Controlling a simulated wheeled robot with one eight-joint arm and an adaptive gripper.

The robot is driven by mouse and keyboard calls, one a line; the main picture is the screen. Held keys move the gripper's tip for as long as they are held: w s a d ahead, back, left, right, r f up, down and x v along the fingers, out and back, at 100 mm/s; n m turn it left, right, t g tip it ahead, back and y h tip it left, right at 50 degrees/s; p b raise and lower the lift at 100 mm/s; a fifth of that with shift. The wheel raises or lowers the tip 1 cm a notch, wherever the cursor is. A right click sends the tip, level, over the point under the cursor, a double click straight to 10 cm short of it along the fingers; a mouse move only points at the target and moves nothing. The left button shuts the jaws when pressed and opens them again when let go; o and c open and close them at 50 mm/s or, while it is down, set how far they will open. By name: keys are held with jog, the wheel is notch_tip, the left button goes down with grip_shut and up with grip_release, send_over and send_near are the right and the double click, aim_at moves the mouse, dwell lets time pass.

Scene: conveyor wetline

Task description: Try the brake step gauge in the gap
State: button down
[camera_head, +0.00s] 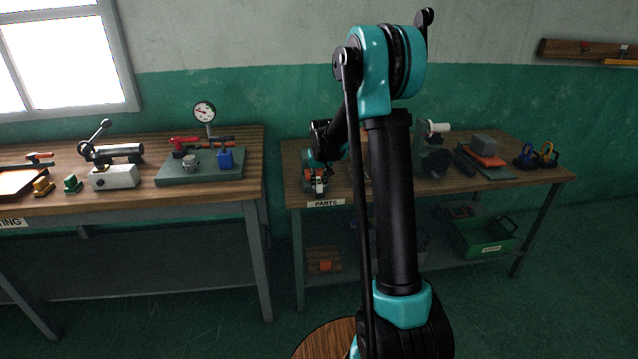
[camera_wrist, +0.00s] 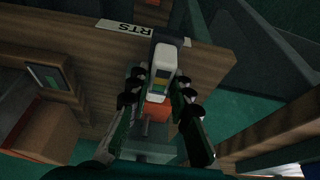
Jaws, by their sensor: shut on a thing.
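In the wrist view, my gripper (camera_wrist: 158,92) is shut on a pale block with yellow and green bands, which looks like the brake step gauge (camera_wrist: 162,62). An orange part (camera_wrist: 155,111) shows behind it, between the fingers. In the head view my gripper (camera_head: 318,188) is small, at the left front edge of the parts table, above its label. The gap cannot be made out in either view. My upper arm hides part of the parts table.
The parts table (camera_head: 545,176) carries a grey block (camera_head: 484,145) on an orange piece at the right. A green crate (camera_head: 485,240) stands on its lower shelf. The left bench (camera_head: 225,192) holds a dial gauge (camera_head: 204,112) and several tools. Floor shows between the tables.

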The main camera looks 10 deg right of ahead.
jog(key=shift+w, duration=0.75)
dwell(0.7)
jog(key=shift+s, duration=0.15)
jog(key=s, duration=1.1)
dwell(1.4)
jog(key=shift+s, duration=0.1)
